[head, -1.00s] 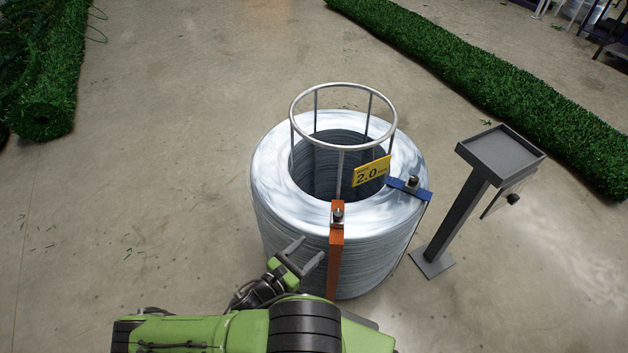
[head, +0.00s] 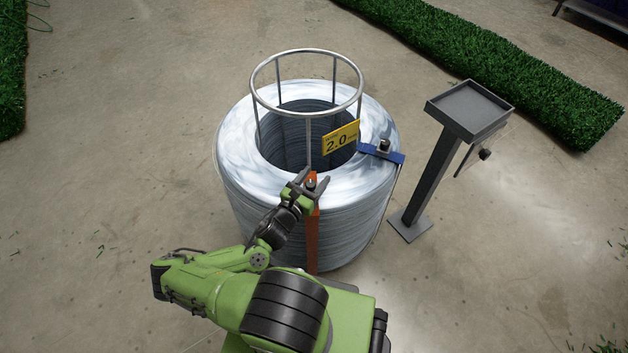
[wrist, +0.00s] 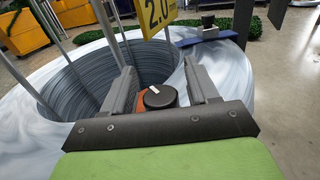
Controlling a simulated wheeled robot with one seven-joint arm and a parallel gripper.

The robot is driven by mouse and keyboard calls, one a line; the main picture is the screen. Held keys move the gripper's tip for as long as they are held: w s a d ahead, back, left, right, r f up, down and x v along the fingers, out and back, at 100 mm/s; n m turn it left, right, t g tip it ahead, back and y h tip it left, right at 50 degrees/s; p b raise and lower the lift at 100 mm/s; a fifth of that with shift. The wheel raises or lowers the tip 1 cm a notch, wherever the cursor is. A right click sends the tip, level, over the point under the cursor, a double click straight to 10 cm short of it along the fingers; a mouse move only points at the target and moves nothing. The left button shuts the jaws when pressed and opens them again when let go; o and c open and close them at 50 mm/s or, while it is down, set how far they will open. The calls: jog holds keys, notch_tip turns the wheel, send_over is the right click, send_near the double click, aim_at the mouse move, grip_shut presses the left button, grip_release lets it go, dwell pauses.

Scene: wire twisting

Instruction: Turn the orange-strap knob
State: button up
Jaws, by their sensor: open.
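The orange strap (head: 312,245) runs down the front of the large wire coil (head: 262,222). Its black knob (wrist: 160,97), with a white mark on top, sits on the coil's upper rim. My gripper (head: 311,180) is at the knob, with its fingers open. In the wrist view my gripper (wrist: 163,85) has one finger on each side of the knob, with a visible gap on both sides. In the head view the gripper partly covers the knob and the top of the strap.
A blue strap (head: 381,153) with its own knob lies to the right on the coil. A yellow 2.0 sign (head: 341,138) and a metal ring frame (head: 306,52) rise from the coil. A grey tray stand (head: 470,108) stands on the right. Green turf rolls lie behind.

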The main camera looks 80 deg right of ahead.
jog(key=c, duration=1)
jog(key=shift+o, duration=0.2)
